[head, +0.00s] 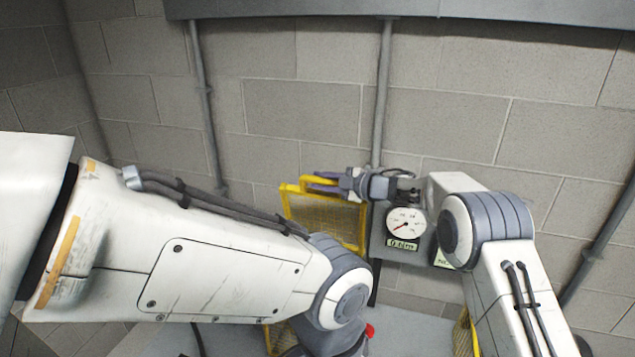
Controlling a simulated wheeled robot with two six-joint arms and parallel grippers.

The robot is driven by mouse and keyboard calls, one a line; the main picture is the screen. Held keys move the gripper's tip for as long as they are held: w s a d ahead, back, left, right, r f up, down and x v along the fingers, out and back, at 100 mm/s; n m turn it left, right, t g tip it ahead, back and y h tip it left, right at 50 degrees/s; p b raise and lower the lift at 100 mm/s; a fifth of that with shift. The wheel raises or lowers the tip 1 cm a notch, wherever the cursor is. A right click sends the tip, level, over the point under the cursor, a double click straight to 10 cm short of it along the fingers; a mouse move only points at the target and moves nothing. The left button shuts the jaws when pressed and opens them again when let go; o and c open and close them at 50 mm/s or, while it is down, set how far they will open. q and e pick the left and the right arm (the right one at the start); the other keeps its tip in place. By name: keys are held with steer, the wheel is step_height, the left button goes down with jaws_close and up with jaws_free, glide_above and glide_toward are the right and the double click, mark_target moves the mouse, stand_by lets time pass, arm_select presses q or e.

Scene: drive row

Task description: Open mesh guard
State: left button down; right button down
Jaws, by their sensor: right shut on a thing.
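The mesh guard (327,222) is a yellow-framed panel with fine mesh. It stands upright near the middle of the head view, in front of the block wall. My right gripper (322,184) reaches in from the right, pointing left, and is shut on the guard at its upper frame. The fingers partly cover the top of the guard, so the exact grip point is hard to see. My left arm crosses from the left and hides the guard's lower left surroundings. My left gripper is not in view.
A grey box with a round dial gauge (405,223) stands right of the guard, partly behind my right arm. More yellow mesh (463,335) shows low at the right. A red part (370,330) shows beside my left arm. Grey conduits run down the wall.

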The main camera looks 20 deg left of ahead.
stand_by(0.4)
steer(key=c, duration=0.7)
jaws_free()
steer(key=shift+d+b, duration=0.25)
steer(key=shift+b, duration=0.1)
steer(key=b+v, duration=0.5)
steer(key=v, duration=0.4)
steer(key=shift+s+d+r, duration=0.15)
steer(key=shift+d, duration=0.2)
steer(key=shift+b, duration=0.3)
